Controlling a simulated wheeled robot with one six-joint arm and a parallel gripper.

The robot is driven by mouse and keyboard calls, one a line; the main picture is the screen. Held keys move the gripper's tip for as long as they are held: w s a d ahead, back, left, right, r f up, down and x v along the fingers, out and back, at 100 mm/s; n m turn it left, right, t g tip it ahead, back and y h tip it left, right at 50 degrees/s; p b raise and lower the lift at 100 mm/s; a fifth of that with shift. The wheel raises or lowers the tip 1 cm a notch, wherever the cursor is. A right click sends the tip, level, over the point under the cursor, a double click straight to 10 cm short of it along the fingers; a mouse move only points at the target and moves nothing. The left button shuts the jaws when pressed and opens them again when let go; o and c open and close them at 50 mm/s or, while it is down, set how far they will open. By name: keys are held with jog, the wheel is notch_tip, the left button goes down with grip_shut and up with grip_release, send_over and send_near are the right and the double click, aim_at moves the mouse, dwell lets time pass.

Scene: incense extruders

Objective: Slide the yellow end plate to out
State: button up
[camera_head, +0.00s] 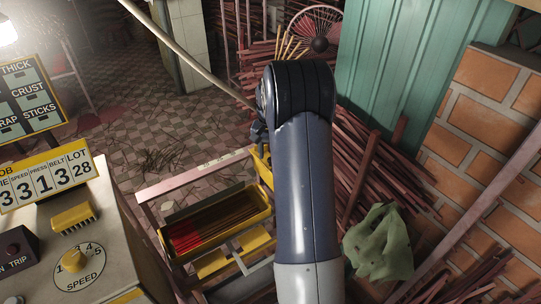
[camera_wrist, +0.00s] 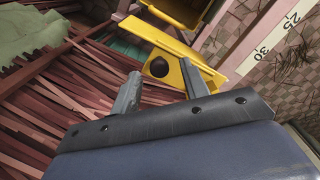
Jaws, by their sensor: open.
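The yellow end plate (camera_wrist: 165,40) shows in the wrist view as a slanting yellow piece just beyond my fingertips. A round black knob or hole (camera_wrist: 158,67) shows below it. In the head view a small yellow part (camera_head: 262,165) beside my arm seems to be the same plate, mostly hidden by the arm. My gripper (camera_wrist: 160,84) is open, with its two fingers apart and nothing held between them. The right fingertip overlaps the yellow in the picture; I cannot tell whether they touch.
A pale scale (camera_wrist: 280,45) marked 25 and 30 runs beside the plate. A yellow tray (camera_head: 232,231) of red and brown sticks stands left of my arm. Bundled sticks (camera_wrist: 60,100) and a green cloth (camera_head: 379,244) lie right in the head view. A control console (camera_head: 80,240) stands left.

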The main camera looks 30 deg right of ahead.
notch_tip(320, 180, up, 10)
jog(key=shift+f, duration=0.2)
notch_tip(320, 180, down, 10)
jog(key=shift+f, duration=0.1)
jog(key=a, duration=0.5)
jog(key=shift+s+a+f, duration=0.1)
jog(key=shift+a+f, duration=0.1)
jog(key=shift+f, duration=0.1)
jog(key=shift+d, duration=0.15)
dwell(0.3)
